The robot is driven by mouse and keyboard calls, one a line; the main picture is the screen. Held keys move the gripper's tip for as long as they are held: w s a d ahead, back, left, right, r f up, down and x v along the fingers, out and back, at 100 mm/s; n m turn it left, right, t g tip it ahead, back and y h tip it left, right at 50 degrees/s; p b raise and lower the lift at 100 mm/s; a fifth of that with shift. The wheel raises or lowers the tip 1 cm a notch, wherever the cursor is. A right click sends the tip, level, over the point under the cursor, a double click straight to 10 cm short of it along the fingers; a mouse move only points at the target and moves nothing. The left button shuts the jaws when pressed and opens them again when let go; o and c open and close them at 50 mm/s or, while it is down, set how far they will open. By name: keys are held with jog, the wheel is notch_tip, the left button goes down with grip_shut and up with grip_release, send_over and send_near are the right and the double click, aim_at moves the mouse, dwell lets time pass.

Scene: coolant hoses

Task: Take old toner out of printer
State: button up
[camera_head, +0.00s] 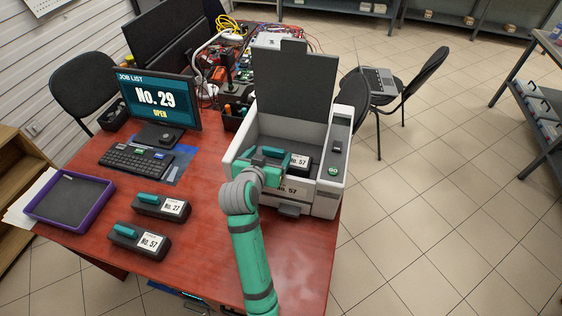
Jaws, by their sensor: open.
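The printer (332,192) stands on the right part of the red desk with its dark lid (296,88) raised. The old toner, a dark cartridge with a white label reading No. 57 (299,161), sits inside the printer bay. My gripper (271,156) is open in the front left part of the bay, at the left of that label. It covers much of the toner, and I cannot tell whether its fingers touch the teal handle. The printer's front also carries a No. 57 label, partly hidden by my arm.
Two cartridges lie on the desk: No. 27 (161,206) and No. 57 (139,240). A purple-rimmed tray (106,200) is at the left. A monitor (155,99) reads "No. 29 OPEN", behind a keyboard (136,159). The desk's front right is clear.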

jog(key=shift+w+d+f, duration=0.2)
jog(key=shift+w+d, duration=0.1)
jog(key=shift+w, duration=0.05)
jog(key=shift+w, duration=0.1)
jog(key=c, duration=2)
jog(key=shift+r, duration=0.1)
grip_shut()
